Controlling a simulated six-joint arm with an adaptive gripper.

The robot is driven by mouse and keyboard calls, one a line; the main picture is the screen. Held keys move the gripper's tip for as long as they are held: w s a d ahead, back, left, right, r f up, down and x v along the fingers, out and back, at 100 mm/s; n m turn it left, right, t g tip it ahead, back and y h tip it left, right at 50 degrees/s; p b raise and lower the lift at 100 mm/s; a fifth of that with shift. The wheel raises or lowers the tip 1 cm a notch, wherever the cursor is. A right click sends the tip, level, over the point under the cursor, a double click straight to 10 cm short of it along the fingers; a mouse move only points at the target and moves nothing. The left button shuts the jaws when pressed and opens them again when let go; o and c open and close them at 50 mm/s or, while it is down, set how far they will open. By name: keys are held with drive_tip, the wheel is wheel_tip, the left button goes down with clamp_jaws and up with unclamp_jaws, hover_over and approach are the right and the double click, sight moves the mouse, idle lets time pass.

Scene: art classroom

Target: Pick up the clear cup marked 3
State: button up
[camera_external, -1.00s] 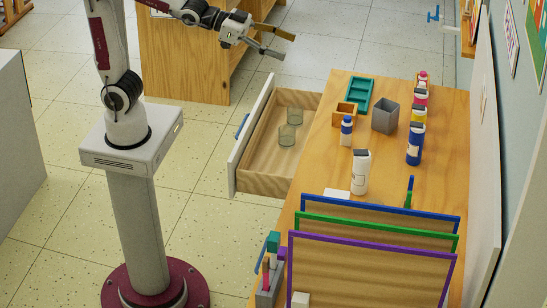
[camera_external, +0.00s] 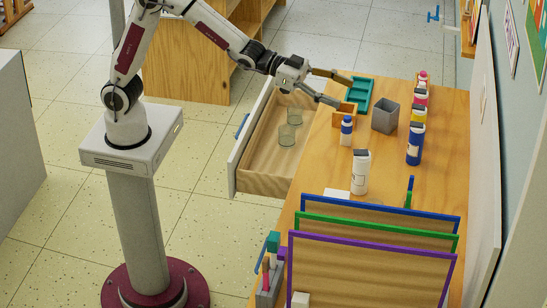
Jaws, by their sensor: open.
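Two clear cups stand in the open drawer (camera_external: 262,170), the nearer cup (camera_external: 287,136) and the farther cup (camera_external: 295,116) close behind it. I cannot read any number on either cup from here. My gripper (camera_external: 345,89) is open and empty. In the picture it lies above and to the right of the cups, over the table's far left edge near the teal tray and the small wooden box. It appears apart from both cups.
The table (camera_external: 325,170) holds a teal tray (camera_external: 360,92), a wooden box (camera_external: 345,116), a grey square cup (camera_external: 385,116), a blue bottle (camera_external: 346,131), a white bottle (camera_external: 361,172) and several paint bottles. Framed panels (camera_external: 372,268) stand at the near end. The drawer's front half is empty.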

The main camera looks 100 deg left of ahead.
drive_tip(key=w+d+f+g, duration=0.1)
drive_tip(key=f, duration=0.8)
drive_tip(key=w+d+f+g+h, duration=0.1)
drive_tip(key=w+d+f, duration=0.1)
drive_tip(key=f, duration=0.8)
drive_tip(key=w+d+f+g, duration=0.1)
drive_tip(key=w+f, duration=0.1)
drive_tip(key=f, duration=0.8)
drive_tip(key=shift+w+d+m, duration=0.15)
drive_tip(key=shift+w+m, duration=0.05)
drive_tip(key=shift+m, duration=0.1)
drive_tip(key=shift+w+f, duration=0.1)
drive_tip(key=shift+x, duration=1.2)
drive_tip(key=shift+w, duration=0.1)
drive_tip(key=shift+x, duration=2.5)
drive_tip(key=shift+d+f, duration=0.1)
drive_tip(key=shift+d, duration=0.05)
drive_tip(key=c, duration=1.2)
